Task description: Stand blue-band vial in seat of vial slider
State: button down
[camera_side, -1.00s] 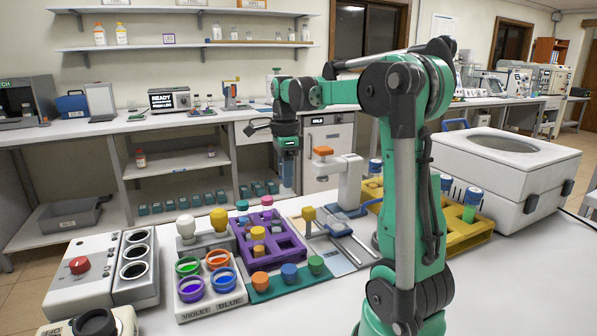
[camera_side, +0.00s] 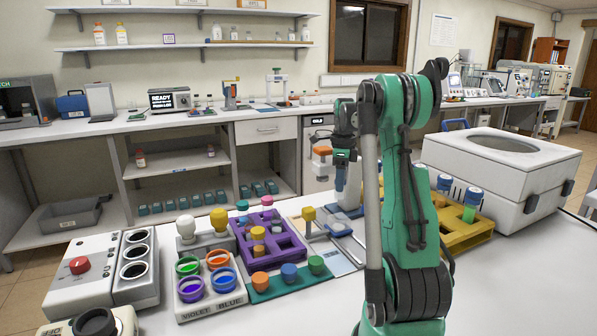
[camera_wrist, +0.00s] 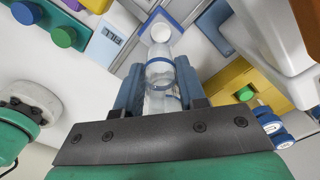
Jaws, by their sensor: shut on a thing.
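My gripper (camera_wrist: 158,95) is shut on the clear blue-band vial (camera_wrist: 161,78) in the wrist view. The blue ring shows around the glass between the fingers. The vial's far end points at a blue square part with a white round face (camera_wrist: 160,30), which looks like the vial slider's seat. I cannot tell whether they touch. In the side view my gripper (camera_side: 342,172) hangs above the slider area (camera_side: 338,229), in front of the white stand with the orange top. The vial is hard to make out there, partly hidden by the arm.
The white stand (camera_wrist: 272,30) is close on the right in the wrist view. A yellow rack (camera_side: 462,230) with blue-capped vials is to the right. The purple rack (camera_side: 240,246) and green tray (camera_side: 262,293) with coloured knobs lie left. The front right table is clear.

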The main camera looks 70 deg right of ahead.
aim_at(341, 194)
jog(key=shift+s+f, duration=0.1)
jog(key=shift+f, duration=1.9)
jog(key=shift+f, duration=1.8)
jog(key=shift+c, duration=2.1)
grip_release()
jog(key=shift+r, duration=0.15)
